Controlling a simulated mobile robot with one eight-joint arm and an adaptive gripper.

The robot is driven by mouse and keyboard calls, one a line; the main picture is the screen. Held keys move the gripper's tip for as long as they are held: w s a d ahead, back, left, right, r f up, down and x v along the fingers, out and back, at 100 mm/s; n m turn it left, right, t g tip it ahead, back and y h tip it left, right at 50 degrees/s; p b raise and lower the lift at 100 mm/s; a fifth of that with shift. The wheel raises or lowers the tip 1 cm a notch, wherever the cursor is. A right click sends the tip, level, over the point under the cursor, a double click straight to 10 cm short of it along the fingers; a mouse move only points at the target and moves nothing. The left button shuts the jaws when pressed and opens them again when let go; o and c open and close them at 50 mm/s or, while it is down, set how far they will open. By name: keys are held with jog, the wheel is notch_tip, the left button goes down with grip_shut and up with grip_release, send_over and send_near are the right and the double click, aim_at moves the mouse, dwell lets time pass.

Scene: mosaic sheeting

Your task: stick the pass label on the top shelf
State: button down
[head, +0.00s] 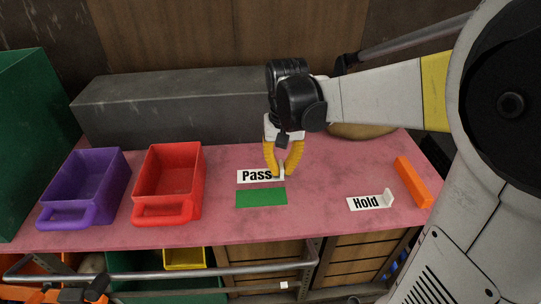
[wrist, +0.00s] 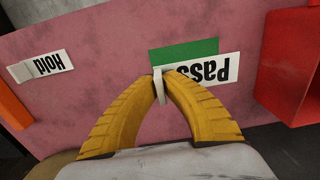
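The white Pass label (head: 254,176) lies flat at, or just above, the pink shelf top (head: 330,215), right behind a green rectangle (head: 262,197). In the wrist view the Pass label (wrist: 228,70) borders the green rectangle (wrist: 185,50), its near part hidden by a finger. My gripper (head: 282,174) points down at the label's right end. In the wrist view its yellow fingertips (wrist: 159,76) close around the label's upright white tab (wrist: 160,92). Whether the label touches the surface is unclear.
A white Hold label (head: 365,203) with an upright tab and an orange bar (head: 413,182) lie at right. Red (head: 150,172) and purple (head: 108,165) bins stand at left. A long dark grey block (head: 170,105) runs along the back. The front middle is clear.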

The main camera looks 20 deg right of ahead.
aim_at(280, 197)
jog(key=shift+f+b, duration=3.4)
jog(key=shift+f, duration=0.7)
jog(key=shift+f, duration=0.15)
jog(key=c, duration=1.5)
grip_release()
jog(key=shift+c, duration=0.2)
notch_tip(280, 197, up, 12)
jog(key=shift+d+r, duration=0.1)
